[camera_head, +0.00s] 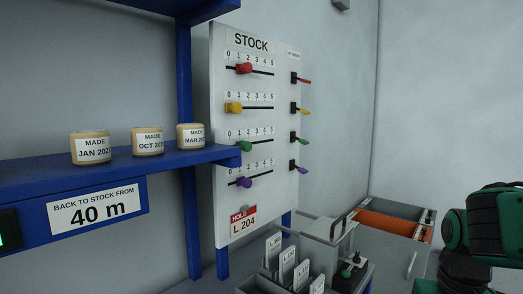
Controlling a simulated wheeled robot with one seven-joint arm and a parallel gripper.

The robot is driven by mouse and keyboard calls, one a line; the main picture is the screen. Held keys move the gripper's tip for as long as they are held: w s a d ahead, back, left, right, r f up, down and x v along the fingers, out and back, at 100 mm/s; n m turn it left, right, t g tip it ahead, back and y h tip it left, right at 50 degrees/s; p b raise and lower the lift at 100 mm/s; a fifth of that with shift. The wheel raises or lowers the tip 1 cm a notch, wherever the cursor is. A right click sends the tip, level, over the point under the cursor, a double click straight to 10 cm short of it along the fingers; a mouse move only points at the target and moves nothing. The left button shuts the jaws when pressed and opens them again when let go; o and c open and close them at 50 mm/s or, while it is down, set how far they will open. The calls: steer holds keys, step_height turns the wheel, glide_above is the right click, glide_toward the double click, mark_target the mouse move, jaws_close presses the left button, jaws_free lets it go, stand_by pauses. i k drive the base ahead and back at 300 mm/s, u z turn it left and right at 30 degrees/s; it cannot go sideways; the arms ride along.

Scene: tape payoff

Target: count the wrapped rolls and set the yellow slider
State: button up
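The yellow slider (233,107) sits near the left, 0 end of its 0-to-5 scale on the white STOCK board (222,205); its exact mark is hard to read at this angle. Three tan rolls stand apart in a row on the blue shelf (120,178). Their labels read "MADE JAN" on the left roll (91,147), "MADE OCT" on the middle roll (147,141) and "MADE MAR" on the right roll (191,136); the years are partly unreadable. I cannot tell whether the rolls are wrapped. My arm shows at the right edge, but my gripper is not in view.
Red (244,68), green (244,146) and purple (244,182) sliders share the board, with small coloured levers at its right. A shelf sign (95,209) reads "BACK TO STOCK FROM 40 m". Below stand a card box (262,287), a grey device (325,230) and an orange-edged bin (390,226).

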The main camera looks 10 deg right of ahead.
mark_target(236, 107)
steer(key=z, duration=0.7)
steer(key=k, duration=1.3)
steer(key=u, duration=0.45)
steer(key=i, duration=1)
steer(key=z, duration=0.05)
